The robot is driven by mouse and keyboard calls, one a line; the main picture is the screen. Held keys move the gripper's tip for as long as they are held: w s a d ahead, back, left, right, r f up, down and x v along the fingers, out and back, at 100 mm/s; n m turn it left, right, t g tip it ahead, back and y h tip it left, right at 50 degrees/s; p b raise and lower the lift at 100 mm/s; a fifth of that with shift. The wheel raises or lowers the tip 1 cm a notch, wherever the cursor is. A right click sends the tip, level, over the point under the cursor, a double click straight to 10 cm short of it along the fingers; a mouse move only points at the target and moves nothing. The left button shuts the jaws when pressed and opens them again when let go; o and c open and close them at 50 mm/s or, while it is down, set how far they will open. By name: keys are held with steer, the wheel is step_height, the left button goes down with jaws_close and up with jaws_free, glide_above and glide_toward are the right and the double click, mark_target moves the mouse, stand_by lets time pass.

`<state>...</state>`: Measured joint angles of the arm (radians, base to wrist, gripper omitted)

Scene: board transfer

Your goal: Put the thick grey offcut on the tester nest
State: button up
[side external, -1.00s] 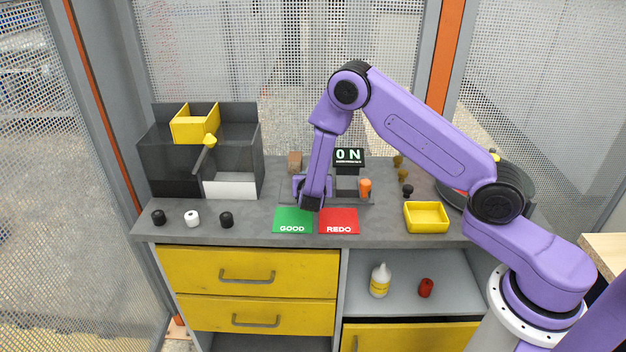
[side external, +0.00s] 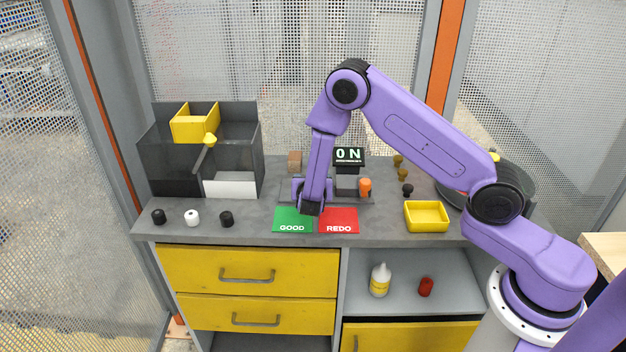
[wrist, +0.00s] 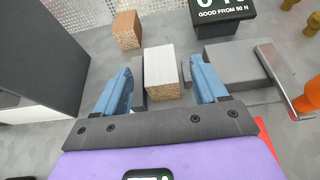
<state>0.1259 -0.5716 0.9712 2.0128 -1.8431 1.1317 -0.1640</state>
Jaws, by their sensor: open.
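The thick grey offcut (wrist: 160,70) is a block with a pale grey top and a speckled chipboard end, seen in the wrist view. It lies between two low grey plates that look like part of the tester nest (wrist: 186,72). My gripper (wrist: 161,80) is open, with one blue finger on each side of the offcut and a visible gap to each. In the side view my gripper (side external: 309,205) is low beside the tester (side external: 347,175), and it hides the offcut. The tester display (side external: 348,155) reads 0 N.
A brown chipboard block (wrist: 127,30) lies just behind the offcut. An orange-handled lever (side external: 365,187) is right of my gripper. Green GOOD (side external: 292,220) and red REDO (side external: 339,220) mats lie in front. A dark bin (side external: 160,160) stands left and a yellow tray (side external: 426,216) right.

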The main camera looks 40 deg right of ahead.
steer(key=v, duration=0.9)
steer(key=shift+s+a+r, duration=0.15)
steer(key=shift+s+a, duration=0.1)
steer(key=s+r+m+g+y, duration=0.3)
steer(key=s+m, duration=0.1)
steer(key=s, duration=0.7)
steer(key=s+r+m+g+y, duration=0.3)
steer(key=s+r+m, duration=0.1)
steer(key=s, duration=0.6)
steer(key=s+r+m+g+y, duration=0.3)
steer(key=s+m, duration=0.3)
steer(key=s, duration=0.5)
steer(key=shift+s+d+r+y, duration=0.2)
steer(key=shift+s+r+y, duration=0.15)
steer(key=shift+r+y, duration=0.15)
steer(key=shift+c, duration=0.3)
